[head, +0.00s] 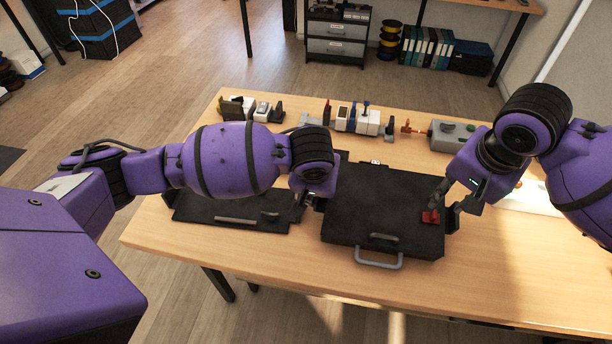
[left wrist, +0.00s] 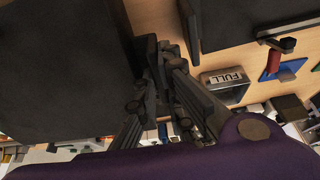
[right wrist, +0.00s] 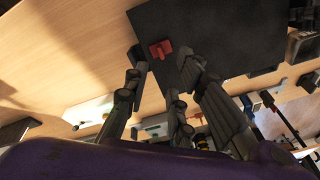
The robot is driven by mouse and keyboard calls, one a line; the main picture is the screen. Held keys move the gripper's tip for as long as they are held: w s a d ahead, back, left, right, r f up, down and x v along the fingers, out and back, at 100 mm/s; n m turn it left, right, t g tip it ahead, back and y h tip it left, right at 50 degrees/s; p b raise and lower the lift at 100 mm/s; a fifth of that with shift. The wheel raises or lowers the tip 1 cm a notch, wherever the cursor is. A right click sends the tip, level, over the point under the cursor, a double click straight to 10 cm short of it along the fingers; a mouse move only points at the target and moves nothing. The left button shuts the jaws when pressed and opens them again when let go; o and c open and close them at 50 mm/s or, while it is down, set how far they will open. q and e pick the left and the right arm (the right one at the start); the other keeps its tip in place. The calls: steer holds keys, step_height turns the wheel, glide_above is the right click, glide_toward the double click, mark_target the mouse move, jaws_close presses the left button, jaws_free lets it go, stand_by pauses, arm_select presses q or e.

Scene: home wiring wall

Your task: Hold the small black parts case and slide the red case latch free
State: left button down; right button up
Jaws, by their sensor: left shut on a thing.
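The black parts case (head: 375,200) lies flat on the table, its grey handle (head: 379,260) at the near edge. The red case latch (head: 430,216) sits on its top near the right edge; it also shows in the right wrist view (right wrist: 160,50). My left gripper (head: 316,203) is shut on the case's left edge; its fingers partly hide the grip. The case fills the left of the left wrist view (left wrist: 60,75). My right gripper (head: 444,207) is open at the latch, with a finger on either side of it in the right wrist view (right wrist: 165,62). Contact is unclear.
Another flat black case (head: 220,207) with a grey handle lies to the left, under my left arm. Several small wall devices (head: 360,120) line the table's far side, with a grey box (head: 450,135) at far right. The table (head: 510,265) is clear at near right.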

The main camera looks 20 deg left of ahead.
mark_target(436, 214)
steer(key=shift+w+a+f+n, duration=0.1)
steer(key=shift+w+f+n, duration=0.3)
steer(key=shift+f+n, duration=0.9)
steer(key=shift+w+a+f+n, duration=0.1)
steer(key=shift+w+f+n, duration=0.55)
steer(key=shift+f, duration=1.2)
steer(key=shift+w+f+n, duration=0.15)
steer(key=shift+f+n, duration=1.1)
steer(key=shift+f, duration=0.3)
steer(key=shift+c, duration=0.5)
jaws_close()
steer(key=shift+c, duration=2.2)
jaws_free()
steer(key=o, duration=0.5)
steer(key=shift+r, duration=0.15)
